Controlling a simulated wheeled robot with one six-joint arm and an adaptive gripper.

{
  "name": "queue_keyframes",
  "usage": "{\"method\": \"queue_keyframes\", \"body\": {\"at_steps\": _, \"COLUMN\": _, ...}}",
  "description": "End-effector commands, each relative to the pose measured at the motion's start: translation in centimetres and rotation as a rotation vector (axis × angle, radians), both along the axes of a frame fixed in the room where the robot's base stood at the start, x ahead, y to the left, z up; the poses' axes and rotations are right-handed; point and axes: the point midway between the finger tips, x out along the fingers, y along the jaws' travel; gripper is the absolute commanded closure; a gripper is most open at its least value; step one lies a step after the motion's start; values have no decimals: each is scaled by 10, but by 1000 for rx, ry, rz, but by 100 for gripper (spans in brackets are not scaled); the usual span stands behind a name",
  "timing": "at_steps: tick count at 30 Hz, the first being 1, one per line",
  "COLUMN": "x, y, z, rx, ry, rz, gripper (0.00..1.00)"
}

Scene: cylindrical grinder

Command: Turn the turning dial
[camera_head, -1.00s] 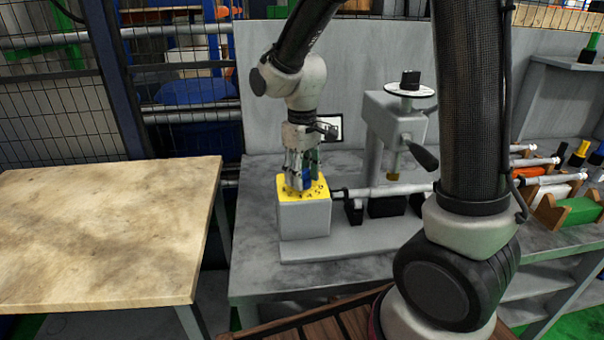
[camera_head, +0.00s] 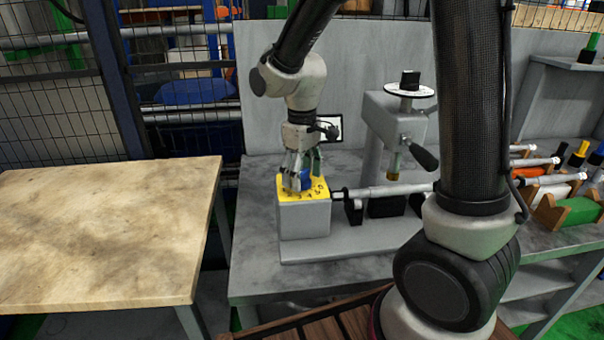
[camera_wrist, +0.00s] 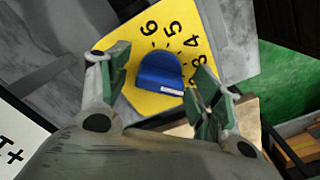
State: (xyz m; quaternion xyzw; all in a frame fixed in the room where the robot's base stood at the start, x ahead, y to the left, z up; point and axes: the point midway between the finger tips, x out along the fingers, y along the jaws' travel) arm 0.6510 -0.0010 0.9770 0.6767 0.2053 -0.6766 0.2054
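The turning dial is a blue round knob (camera_head: 302,181) on a yellow numbered plate (camera_head: 319,191) atop a grey block. In the wrist view the dial (camera_wrist: 158,70) shows a white mark on its lower right edge; numbers such as 6, 5 and 4 are printed around it. My gripper (camera_head: 301,178) points down over the dial. In the wrist view my gripper (camera_wrist: 160,84) is open, with one green-padded finger on each side of the knob. Gaps show between both fingers and the knob. Part of the plate is hidden by my gripper.
The grey block (camera_head: 304,218) stands on a grey workbench (camera_head: 262,270). A grinder column (camera_head: 398,118) with a white dial disc and a horizontal shaft (camera_head: 385,190) stand to the right. A bare wooden table (camera_head: 100,230) is at the left.

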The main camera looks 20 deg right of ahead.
Motion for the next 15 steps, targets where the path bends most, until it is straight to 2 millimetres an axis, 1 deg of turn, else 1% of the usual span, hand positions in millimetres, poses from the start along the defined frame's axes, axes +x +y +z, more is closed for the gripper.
{"method": "queue_keyframes", "body": {"at_steps": 5, "x": 0, "y": 0, "z": 2, "rx": 1, "ry": -1, "rz": 0, "gripper": 36}}
{"method": "queue_keyframes", "body": {"at_steps": 8, "x": 1, "y": 0, "z": 10, "rx": 1, "ry": -2, "rz": 0, "gripper": 36}}
{"method": "queue_keyframes", "body": {"at_steps": 11, "x": 1, "y": 1, "z": 28, "rx": 2, "ry": -5, "rz": 0, "gripper": 36}}
{"method": "queue_keyframes", "body": {"at_steps": 15, "x": 1, "y": 0, "z": 61, "rx": 3, "ry": -6, "rz": 0, "gripper": 36}}
